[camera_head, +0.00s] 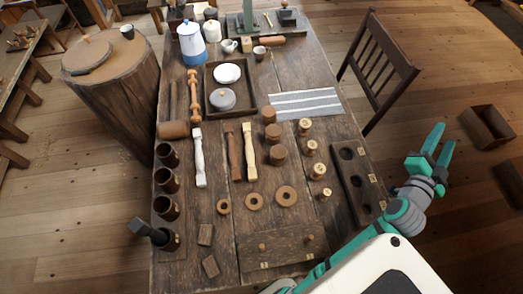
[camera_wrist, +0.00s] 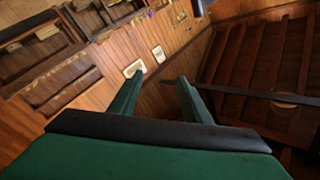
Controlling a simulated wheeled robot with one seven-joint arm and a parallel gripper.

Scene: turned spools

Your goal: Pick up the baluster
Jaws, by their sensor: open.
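Three slender baluster-like pieces lie side by side mid-table in the head view: a white one (camera_head: 199,157), a dark brown one (camera_head: 233,152) and a pale wooden one (camera_head: 248,146). A longer, knobbed turned wooden piece (camera_head: 194,96) lies farther back on the left. I cannot tell which of these the task calls the baluster. My gripper (camera_head: 441,147) is open and empty, off the table's right side and well away from them. Its two green fingers (camera_wrist: 156,96) stand apart in the wrist view, which shows none of these pieces.
The wooden table (camera_head: 215,275) also holds wooden rings, round blocks, dark cups on the left, a tray (camera_head: 210,112) with dishes, and a striped cloth (camera_head: 305,103). A dark board with holes (camera_head: 357,180) lies at the right edge. A chair (camera_head: 376,65) stands behind it.

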